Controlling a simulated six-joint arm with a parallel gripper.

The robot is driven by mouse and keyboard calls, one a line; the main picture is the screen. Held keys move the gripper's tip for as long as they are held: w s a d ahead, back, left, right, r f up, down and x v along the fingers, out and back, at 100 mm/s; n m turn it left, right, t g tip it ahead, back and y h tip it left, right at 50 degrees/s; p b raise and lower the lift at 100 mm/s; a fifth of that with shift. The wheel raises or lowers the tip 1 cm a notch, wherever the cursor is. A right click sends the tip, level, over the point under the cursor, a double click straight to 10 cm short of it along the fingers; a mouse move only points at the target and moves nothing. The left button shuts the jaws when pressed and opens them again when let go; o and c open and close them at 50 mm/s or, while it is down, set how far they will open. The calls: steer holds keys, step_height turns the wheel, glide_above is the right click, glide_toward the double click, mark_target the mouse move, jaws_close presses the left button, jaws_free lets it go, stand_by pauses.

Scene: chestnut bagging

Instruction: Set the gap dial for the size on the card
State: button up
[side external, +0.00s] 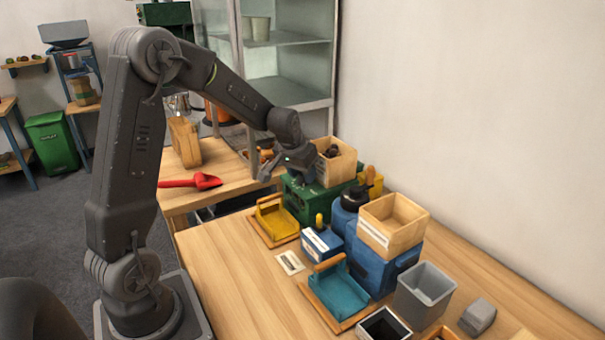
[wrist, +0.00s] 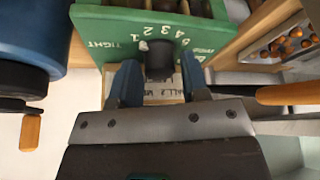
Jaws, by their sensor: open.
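The green machine (wrist: 95,25) fills the top of the wrist view, with a number scale and the word TIGHT on its face. Its black dial knob (wrist: 158,58) sticks out below the numbers; its exact setting is not legible. My gripper (wrist: 159,68) is open, with one blue finger on each side of the knob; contact cannot be told. A pale card (wrist: 165,92) with dark print shows between the fingers, partly hidden, its text not fully readable. In the side view my gripper (side external: 272,172) is at the near left of the green machine (side external: 320,200), which carries a wooden hopper (side external: 338,168).
A blue machine (side external: 378,268) with a wooden hopper (side external: 394,220) stands to the right. Yellow (side external: 276,220) and teal (side external: 340,290) trays lie in front. A white card (side external: 289,262) lies between them. A red scoop (side external: 195,182) is on the back table. The front left tabletop is clear.

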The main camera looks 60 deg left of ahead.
steer(key=shift+w+f, duration=0.1)
steer(key=shift+f, duration=0.15)
steer(key=shift+c, duration=0.4)
steer(key=c, duration=0.5)
steer(key=shift+a+m, duration=0.1)
steer(key=shift+m, duration=0.4)
steer(key=m+h, duration=0.2)
steer(key=m, duration=0.2)
steer(key=shift+m, duration=0.3)
steer(key=m+h, duration=0.1)
steer(key=m, duration=0.3)
steer(key=shift+a+m+h, duration=0.1)
steer(key=shift+m+h, duration=0.2)
steer(key=shift+h, duration=0.1)
